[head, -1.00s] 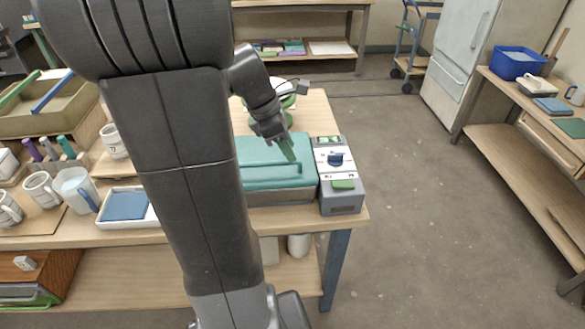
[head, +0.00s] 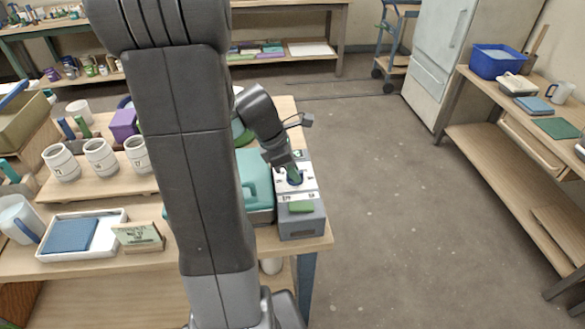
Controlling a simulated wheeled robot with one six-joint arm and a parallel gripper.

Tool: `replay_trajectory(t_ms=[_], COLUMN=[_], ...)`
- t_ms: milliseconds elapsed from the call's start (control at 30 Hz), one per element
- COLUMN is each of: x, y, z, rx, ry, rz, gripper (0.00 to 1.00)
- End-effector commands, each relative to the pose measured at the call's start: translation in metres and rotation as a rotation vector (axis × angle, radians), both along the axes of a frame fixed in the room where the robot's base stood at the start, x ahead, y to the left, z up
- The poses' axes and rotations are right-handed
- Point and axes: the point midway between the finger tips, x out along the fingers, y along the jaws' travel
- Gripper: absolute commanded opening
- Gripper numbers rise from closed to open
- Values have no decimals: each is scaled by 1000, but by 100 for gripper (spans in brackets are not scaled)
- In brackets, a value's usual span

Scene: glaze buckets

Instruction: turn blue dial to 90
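The blue dial (head: 294,179) sits on the white top face of a grey control box (head: 301,222) at the right end of the wooden table. My gripper (head: 293,174) points down at the dial, with its fingertips at or just above it. The fingers cover much of the dial, so its pointer and the scale marks cannot be read. I cannot tell whether the fingers touch the dial or how far apart they are. A green block-like part (head: 301,207) shows on the box's near side.
A teal lidded case (head: 256,183) stands directly left of the box, partly behind my arm. White mugs (head: 101,157), a white tray (head: 118,220) and a small sign (head: 138,236) stand further left. Open floor (head: 380,200) lies to the right.

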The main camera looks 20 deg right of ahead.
Motion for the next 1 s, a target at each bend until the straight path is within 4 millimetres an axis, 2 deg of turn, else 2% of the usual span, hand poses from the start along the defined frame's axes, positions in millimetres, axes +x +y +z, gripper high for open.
replay_trajectory(t_ms=[33, 100, 567, 1000], x=[0, 0, 1, 3], y=[0, 0, 0, -2], z=[0, 0, 2, 3], rx=[0, 0, 0, -1], ry=[0, 0, 0, 1], rz=[0, 0, -73, -432], gripper=[13, 0, 0, 0])
